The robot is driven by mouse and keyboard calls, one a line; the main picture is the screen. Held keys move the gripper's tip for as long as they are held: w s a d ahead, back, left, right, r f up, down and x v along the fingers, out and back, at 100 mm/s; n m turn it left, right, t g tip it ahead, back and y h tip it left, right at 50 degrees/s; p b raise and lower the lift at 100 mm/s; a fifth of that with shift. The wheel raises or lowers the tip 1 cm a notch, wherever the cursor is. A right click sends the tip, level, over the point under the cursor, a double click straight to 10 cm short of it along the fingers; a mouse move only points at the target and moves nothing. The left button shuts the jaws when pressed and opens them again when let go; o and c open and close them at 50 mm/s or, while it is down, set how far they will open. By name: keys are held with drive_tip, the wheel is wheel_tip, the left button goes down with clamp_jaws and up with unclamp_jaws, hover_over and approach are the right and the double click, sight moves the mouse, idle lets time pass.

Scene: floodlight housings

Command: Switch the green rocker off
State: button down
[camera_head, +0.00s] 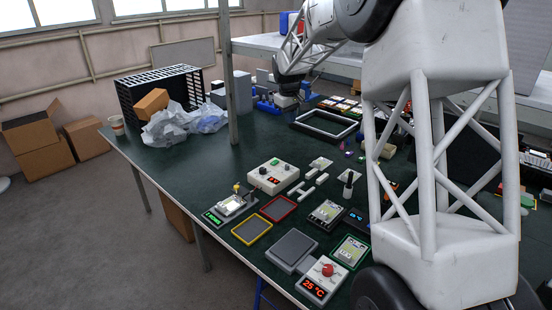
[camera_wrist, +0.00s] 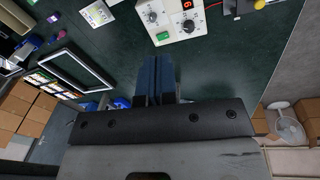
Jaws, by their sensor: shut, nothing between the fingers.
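A white control box (camera_head: 272,177) stands on the dark green table in the middle of the head view. It has knobs and a red lit display. In the head view my gripper (camera_head: 286,102) is farther back over the table.
A white frame (camera_head: 325,124) lies close to my gripper. White bars (camera_head: 309,186), a red-rimmed tray (camera_head: 278,208) and a yellow-rimmed tray (camera_head: 251,229) lie around the box. A grey post (camera_head: 229,80) stands left of my gripper, near crumpled plastic (camera_head: 172,125). Bare table lies left of the box.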

drive_tip(key=n, duration=0.2)
hover_over(277, 161)
drive_tip(key=s+a, duration=0.2)
wheel_tip(277, 161, down, 14)
drive_tip(key=shift+w+d, duration=0.15)
drive_tip(key=f, duration=0.4)
drive_tip(key=d+f, duration=0.1)
drive_tip(key=f, duration=0.4)
drive_tip(key=w+f, duration=0.1)
drive_tip(key=f, duration=0.3)
drive_tip(key=shift+w+d+f, duration=0.1)
drive_tip(key=shift+d+f, duration=0.05)
drive_tip(key=shift+f, duration=0.2)
drive_tip(key=shift+f+g, duration=0.1)
drive_tip(key=shift+g, duration=0.2)
